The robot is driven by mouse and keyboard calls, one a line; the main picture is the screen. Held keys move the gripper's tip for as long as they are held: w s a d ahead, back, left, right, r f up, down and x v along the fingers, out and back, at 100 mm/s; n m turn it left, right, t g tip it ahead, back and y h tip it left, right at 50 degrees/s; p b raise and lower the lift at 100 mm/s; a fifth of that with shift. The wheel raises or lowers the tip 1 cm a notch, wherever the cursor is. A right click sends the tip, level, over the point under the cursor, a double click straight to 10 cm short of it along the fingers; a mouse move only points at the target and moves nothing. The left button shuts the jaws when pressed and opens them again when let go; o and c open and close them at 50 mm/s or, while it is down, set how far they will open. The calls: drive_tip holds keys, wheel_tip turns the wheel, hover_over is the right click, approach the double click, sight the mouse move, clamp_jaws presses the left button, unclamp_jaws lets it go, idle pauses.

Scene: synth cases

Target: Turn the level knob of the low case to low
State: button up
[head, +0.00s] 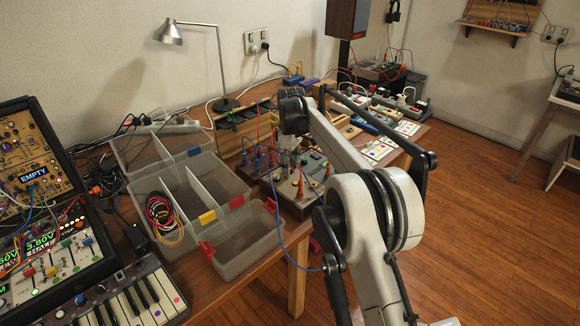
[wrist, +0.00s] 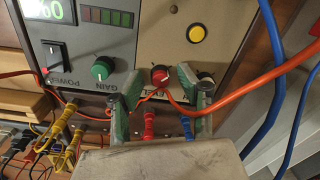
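The low case (wrist: 105,70) is a grey panel with a display, a row of dark indicator segments, knobs and a yellow button. In the head view the case (head: 318,163) is partly hidden by my arm. The red knob (wrist: 160,76) has a white pointer mark; its label is partly covered by my finger and a cable, but looks like LEVEL. My gripper (wrist: 160,88) is open, one green-grey finger on each side of the red knob, with visible gaps. It seems to hold nothing. In the head view my gripper is mostly hidden.
The green GAIN knob (wrist: 102,68) and black POWER switch (wrist: 54,55) sit left of my fingers. A dark knob is partly behind the right finger. An orange cable (wrist: 240,90) crosses close by; blue cables (wrist: 275,95) hang right. An open clear organizer (head: 240,240) stands beside the case.

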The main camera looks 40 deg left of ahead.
sight(291, 167)
drive_tip(key=shift+r, duration=0.15)
wheel_tip(291, 167, up, 12)
drive_tip(key=shift+w, duration=0.2)
idle(0.8)
